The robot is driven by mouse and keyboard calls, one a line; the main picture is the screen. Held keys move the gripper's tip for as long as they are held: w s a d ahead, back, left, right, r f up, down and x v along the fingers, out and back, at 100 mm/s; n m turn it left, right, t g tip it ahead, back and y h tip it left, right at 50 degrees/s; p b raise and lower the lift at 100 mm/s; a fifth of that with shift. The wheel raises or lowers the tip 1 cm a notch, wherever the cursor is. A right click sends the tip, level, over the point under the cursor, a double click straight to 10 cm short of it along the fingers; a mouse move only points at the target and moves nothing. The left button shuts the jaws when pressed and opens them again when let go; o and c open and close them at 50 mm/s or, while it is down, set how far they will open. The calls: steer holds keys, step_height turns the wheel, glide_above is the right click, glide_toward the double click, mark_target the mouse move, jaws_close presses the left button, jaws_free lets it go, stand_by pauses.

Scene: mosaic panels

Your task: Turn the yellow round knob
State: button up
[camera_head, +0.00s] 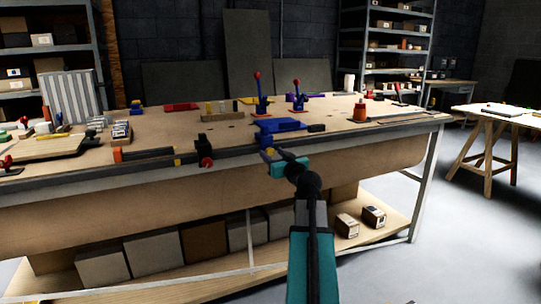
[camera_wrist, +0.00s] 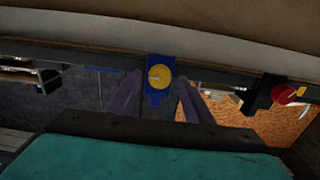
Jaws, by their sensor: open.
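The yellow round knob (camera_wrist: 160,77) with a pale pointer line is on a blue plate (camera_wrist: 157,97) in the wrist view. In the head view a small yellow patch (camera_head: 270,152), probably this knob, shows at the bench's front edge, partly hidden by my gripper. My gripper (camera_wrist: 158,81) is open. Its two dark fingers stand on either side of the knob in the wrist view, with a visible gap to each. I cannot tell how far the fingertips are from it in depth. In the head view my gripper (camera_head: 279,156) is at the bench edge.
A red knob (camera_wrist: 286,95) on a black mount is off to the right in the wrist view; it also shows left of my gripper in the head view (camera_head: 206,162). The workbench (camera_head: 230,137) carries red-topped levers and a blue block. Boxes fill its lower shelf.

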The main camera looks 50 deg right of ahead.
steer(key=shift+w+d, duration=0.2)
steer(key=shift+w, duration=0.35)
